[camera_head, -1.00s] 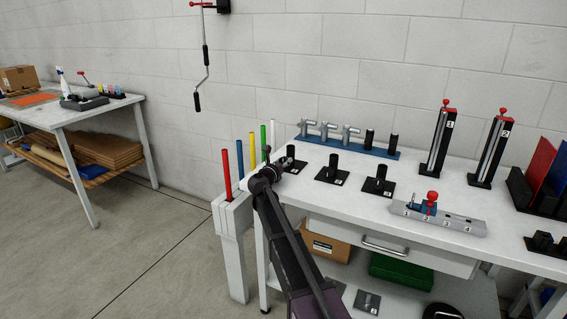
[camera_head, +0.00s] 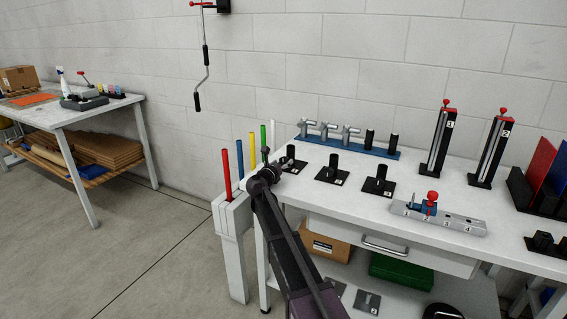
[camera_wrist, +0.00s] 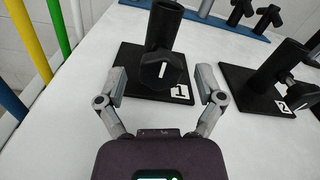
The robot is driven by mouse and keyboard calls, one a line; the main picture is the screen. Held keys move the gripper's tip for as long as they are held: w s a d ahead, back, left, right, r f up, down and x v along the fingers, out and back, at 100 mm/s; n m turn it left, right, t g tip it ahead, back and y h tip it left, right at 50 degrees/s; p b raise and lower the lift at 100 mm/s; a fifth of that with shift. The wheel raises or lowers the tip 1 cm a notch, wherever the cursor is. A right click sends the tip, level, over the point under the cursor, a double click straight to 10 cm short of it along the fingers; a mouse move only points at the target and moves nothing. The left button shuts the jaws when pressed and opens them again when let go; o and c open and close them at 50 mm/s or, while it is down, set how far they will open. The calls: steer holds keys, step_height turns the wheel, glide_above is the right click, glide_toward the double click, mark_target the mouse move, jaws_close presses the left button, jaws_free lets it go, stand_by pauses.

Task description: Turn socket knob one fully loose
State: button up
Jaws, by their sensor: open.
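Socket one is a black upright tube (camera_wrist: 165,25) on a black square base (camera_wrist: 137,82) with a white label "1". Its black knob (camera_wrist: 163,71) faces my wrist camera and bears a white line that stands nearly upright. My gripper (camera_wrist: 163,84) is open, with one finger on each side of the knob and a gap to it on both sides. In the head view, my gripper (camera_head: 276,168) is at the left end of the white bench, in front of socket one (camera_head: 291,153), which it partly covers.
Socket two (camera_head: 333,164) and socket three (camera_head: 381,174) stand to the right on the bench (camera_head: 345,200). A blue rack (camera_head: 380,151) with grey and black fittings lies behind. Colored rods (camera_head: 239,158) stand upright to the left, close to my arm.

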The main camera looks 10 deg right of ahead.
steer(key=v, duration=1.1)
